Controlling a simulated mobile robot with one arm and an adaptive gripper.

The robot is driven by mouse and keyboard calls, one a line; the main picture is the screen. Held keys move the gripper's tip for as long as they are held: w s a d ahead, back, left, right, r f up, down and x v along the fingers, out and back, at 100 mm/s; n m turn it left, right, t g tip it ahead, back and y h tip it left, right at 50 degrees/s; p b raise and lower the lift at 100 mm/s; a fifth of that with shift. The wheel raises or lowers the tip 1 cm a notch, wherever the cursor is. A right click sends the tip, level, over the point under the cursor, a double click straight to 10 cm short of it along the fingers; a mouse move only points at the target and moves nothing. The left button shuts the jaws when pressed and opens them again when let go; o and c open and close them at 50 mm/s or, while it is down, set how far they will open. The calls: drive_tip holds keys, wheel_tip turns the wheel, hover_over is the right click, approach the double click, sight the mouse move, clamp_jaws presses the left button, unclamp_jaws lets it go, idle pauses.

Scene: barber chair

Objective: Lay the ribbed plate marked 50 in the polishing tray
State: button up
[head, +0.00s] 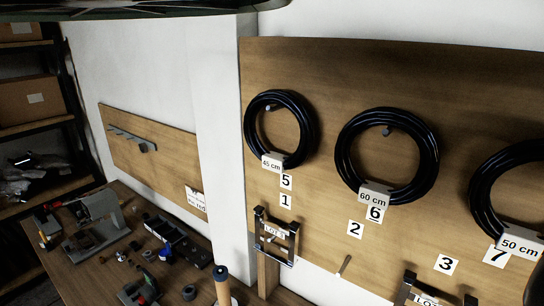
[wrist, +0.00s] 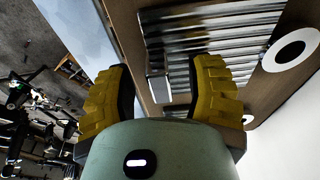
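In the wrist view my gripper (wrist: 160,82) has two yellow ridged fingers spread wide apart. Shiny ribbed metal (wrist: 225,48) lies beyond the fingertips, against a brown board. I cannot tell whether it is one plate or more, and no 50 mark is readable on it. A small pale grey block (wrist: 158,88) shows in the gap between the fingers, with no finger visibly touching it. The right finger overlaps part of the ribbed metal. My gripper does not show in the head view. I cannot make out a polishing tray in either view.
In the head view several black cable coils (head: 281,93) hang on a wooden board; one tag (head: 520,245) reads 50 cm. A cluttered workbench (head: 150,235) stands lower left, beside shelving (head: 35,125). A white disc (wrist: 291,49) with a dark centre shows in the wrist view.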

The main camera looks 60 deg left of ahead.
clamp_jaws()
idle(0.7)
